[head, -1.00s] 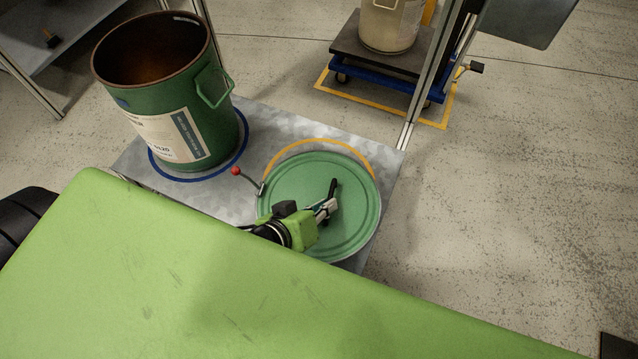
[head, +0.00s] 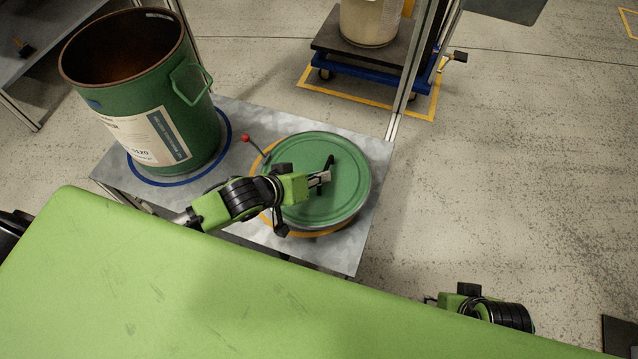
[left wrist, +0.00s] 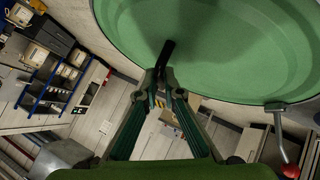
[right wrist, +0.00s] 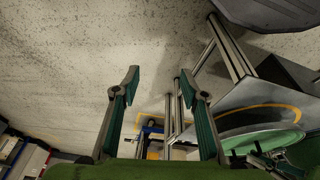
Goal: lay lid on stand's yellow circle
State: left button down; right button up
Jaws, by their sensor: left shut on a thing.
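The green round lid (head: 300,207) is over the yellow circle (head: 302,234) on the metal stand (head: 345,252). Yellow shows along the lid's left and near edges; the rest is hidden. I cannot tell whether the lid touches the stand. My left gripper (head: 326,177) is shut on the lid's black handle (head: 331,162). The left wrist view also shows the handle (left wrist: 167,50) between the fingertips and the lid (left wrist: 225,45) beyond. My right gripper (right wrist: 160,84) is open and empty, off to the right of the stand.
A green open drum (head: 140,90) stands on the blue circle (head: 226,140) at the stand's left. A red-knobbed lever (head: 246,138) rises between drum and lid. A metal post (head: 404,90) stands at the stand's far right corner.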

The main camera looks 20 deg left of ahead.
pick_arm(q)
jog(key=shift+w+a+f, duration=0.2)
jog(key=shift+w+f, duration=0.6)
jog(key=shift+f, duration=0.05)
notch_tip(320, 180, down, 3)
jog(key=shift+w+f+b, duration=0.1)
jog(key=shift+f+b, duration=0.1)
jog(key=shift+b, duration=0.9)
pick_arm(e)
jog(key=v, duration=0.2)
jog(key=shift+s+d+r, duration=0.1)
jog(key=shift+s+r, duration=0.1)
jog(key=shift+r, duration=0.1)
pick_arm(q)
jog(key=c, duration=2.2)
grip_release()
jog(key=shift+a, duration=0.1)
